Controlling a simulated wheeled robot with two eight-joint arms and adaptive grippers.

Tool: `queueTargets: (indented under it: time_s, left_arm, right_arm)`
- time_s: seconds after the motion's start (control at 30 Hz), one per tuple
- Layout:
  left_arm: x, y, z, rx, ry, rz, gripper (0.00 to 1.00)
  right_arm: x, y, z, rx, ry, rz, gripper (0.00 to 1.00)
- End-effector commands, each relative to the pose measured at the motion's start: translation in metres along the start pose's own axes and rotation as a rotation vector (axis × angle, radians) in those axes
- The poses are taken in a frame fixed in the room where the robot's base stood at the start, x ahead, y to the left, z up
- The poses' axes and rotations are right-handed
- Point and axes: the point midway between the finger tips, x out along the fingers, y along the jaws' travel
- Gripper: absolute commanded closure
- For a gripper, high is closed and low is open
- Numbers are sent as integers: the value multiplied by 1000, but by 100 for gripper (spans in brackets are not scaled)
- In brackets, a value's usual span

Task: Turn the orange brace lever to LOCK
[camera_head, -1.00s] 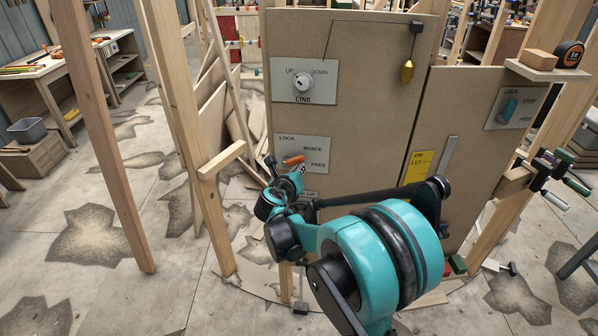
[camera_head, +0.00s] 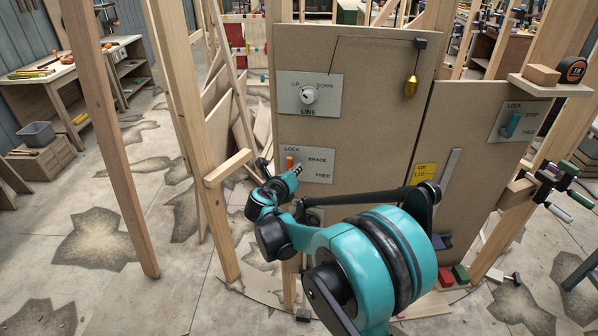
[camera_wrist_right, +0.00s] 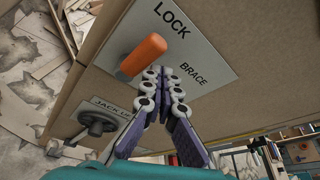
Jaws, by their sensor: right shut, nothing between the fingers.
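The orange brace lever (camera_head: 289,162) stands nearly upright on its LOCK / BRACE / FREE plate (camera_head: 322,167), just under the word LOCK. In the right wrist view the orange lever (camera_wrist_right: 143,57) points towards LOCK. My right gripper (camera_head: 297,170) is shut and empty, its fingertips just right of the lever. In the right wrist view my right gripper (camera_wrist_right: 163,76) is close beside the lever; I cannot tell whether it touches. The lever's pivot end is partly hidden. My left gripper is not in view.
Above is the LINE plate with a knob (camera_head: 309,95). A JACK UP plate with a dark knob (camera_wrist_right: 95,123) lies close to the brace plate. A wooden stud (camera_head: 186,130) with a short block (camera_head: 228,168) stands left.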

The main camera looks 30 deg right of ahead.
Motion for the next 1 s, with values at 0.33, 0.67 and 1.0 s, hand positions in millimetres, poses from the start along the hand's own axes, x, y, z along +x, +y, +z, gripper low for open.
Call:
queueTargets:
  time_s: [0.33, 0.67, 1.0]
  left_arm:
    - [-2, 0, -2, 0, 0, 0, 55]
    - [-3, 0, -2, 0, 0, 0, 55]
    - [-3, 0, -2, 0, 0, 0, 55]
  right_arm:
    - [-2, 5, 8, 0, -3, 3, 100]
    - [-3, 8, 10, -1, -6, 6, 100]
    - [-4, 8, 11, -1, -8, 7, 100]
